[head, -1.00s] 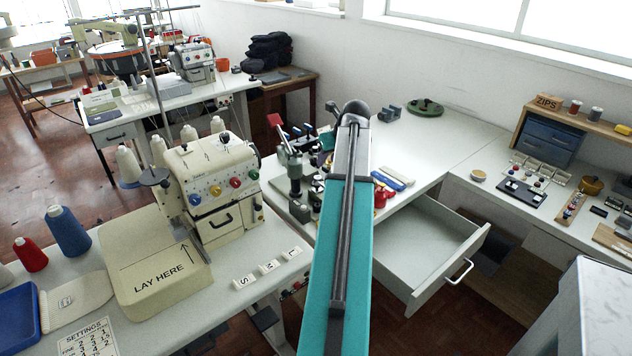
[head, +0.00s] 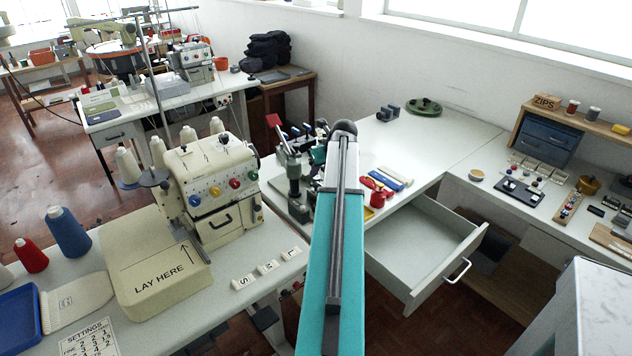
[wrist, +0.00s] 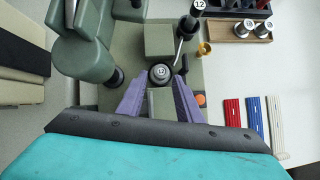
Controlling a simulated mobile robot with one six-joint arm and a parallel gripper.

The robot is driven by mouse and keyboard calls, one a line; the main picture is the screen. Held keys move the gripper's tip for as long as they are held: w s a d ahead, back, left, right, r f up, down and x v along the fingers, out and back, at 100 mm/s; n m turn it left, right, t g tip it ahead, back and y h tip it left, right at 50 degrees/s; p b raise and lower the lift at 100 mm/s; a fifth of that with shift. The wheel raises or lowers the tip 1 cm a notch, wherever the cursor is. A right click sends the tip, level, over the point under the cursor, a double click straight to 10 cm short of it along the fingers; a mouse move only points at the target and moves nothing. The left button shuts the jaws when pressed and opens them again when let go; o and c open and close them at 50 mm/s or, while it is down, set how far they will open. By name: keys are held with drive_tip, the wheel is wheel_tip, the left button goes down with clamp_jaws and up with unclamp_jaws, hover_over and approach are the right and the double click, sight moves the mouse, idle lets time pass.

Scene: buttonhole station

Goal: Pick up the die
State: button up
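My gripper (wrist: 161,77) has two purple fingers, one on each side of the die, seen from above. The fingers stand apart with the die between their tips; a small gap seems to show, and no firm grip is visible. In the head view the press (head: 294,180) stands on the white table, and my own arm hides the gripper and the die.
A tray with small spools (wrist: 240,30) lies right of the press. Red, blue and white strips (wrist: 255,115) lie on the table at right. The press's lever and column (wrist: 90,45) stand close on the left. An open drawer (head: 420,250) hangs below the table front.

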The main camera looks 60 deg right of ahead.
sight(317, 177)
drive_tip(key=shift+f, duration=0.1)
drive_tip(key=shift+p+x, duration=0.7)
drive_tip(key=shift+x, duration=1.85)
drive_tip(key=shift+s+d, duration=0.1)
drive_tip(key=shift+d, duration=0.05)
clamp_jaws()
